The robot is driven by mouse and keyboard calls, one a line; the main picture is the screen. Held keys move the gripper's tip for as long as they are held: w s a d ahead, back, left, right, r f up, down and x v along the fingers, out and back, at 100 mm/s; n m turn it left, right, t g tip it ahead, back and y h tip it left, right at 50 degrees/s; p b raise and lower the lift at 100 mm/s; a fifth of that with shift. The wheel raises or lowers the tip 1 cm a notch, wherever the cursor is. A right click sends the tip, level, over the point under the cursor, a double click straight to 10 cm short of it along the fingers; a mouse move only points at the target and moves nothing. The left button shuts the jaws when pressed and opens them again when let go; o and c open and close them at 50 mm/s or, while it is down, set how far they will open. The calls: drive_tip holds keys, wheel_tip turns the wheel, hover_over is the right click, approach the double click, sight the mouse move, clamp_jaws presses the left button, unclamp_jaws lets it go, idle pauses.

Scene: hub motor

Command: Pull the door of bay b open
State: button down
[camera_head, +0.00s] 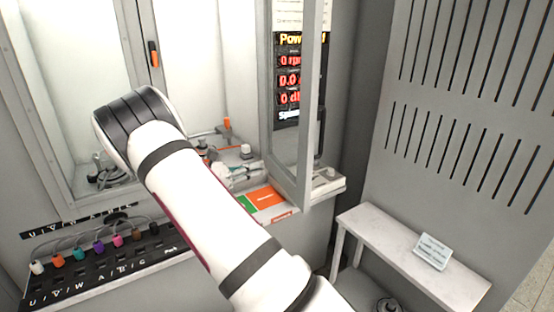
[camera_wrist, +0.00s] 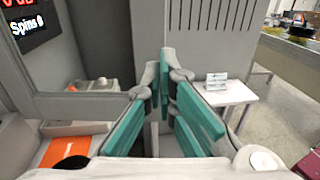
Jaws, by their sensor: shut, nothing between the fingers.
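A glazed door with a grey frame (camera_head: 306,100) stands swung outward from the cabinet, in front of the lit red display. A dark upright handle (camera_head: 321,130) shows by its outer edge. No bay letter is readable on it. In the wrist view the door frame (camera_wrist: 85,105) fills the left side. My gripper (camera_wrist: 168,85) has teal finger pads closed together with nothing between them, just right of the door's upright edge; contact cannot be told.
Another glazed door with an orange-marked handle (camera_head: 153,54) is at the left. An orange and green panel (camera_head: 265,197) lies on the ledge. A small white bench (camera_head: 385,240) with a card (camera_head: 433,252) stands right. Coloured plugs (camera_head: 98,246) line the lower left panel.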

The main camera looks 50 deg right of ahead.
drive_tip(key=p+x, duration=0.3)
drive_tip(key=x, duration=0.9)
drive_tip(key=shift+s, duration=0.15)
drive_tip(key=shift+p+x, duration=0.4)
drive_tip(key=shift+x, duration=0.45)
drive_tip(key=shift+d, duration=0.1)
drive_tip(key=x, duration=0.7)
drive_tip(key=shift+s+d+b, duration=0.1)
drive_tip(key=shift+s+b, duration=0.1)
drive_tip(key=shift+b, duration=0.2)
drive_tip(key=shift+a, duration=0.45)
drive_tip(key=b, duration=0.2)
approach(313, 156)
drive_tip(key=shift+s+a+f, duration=0.2)
drive_tip(key=shift+s+a, duration=0.8)
drive_tip(key=shift+a, duration=0.15)
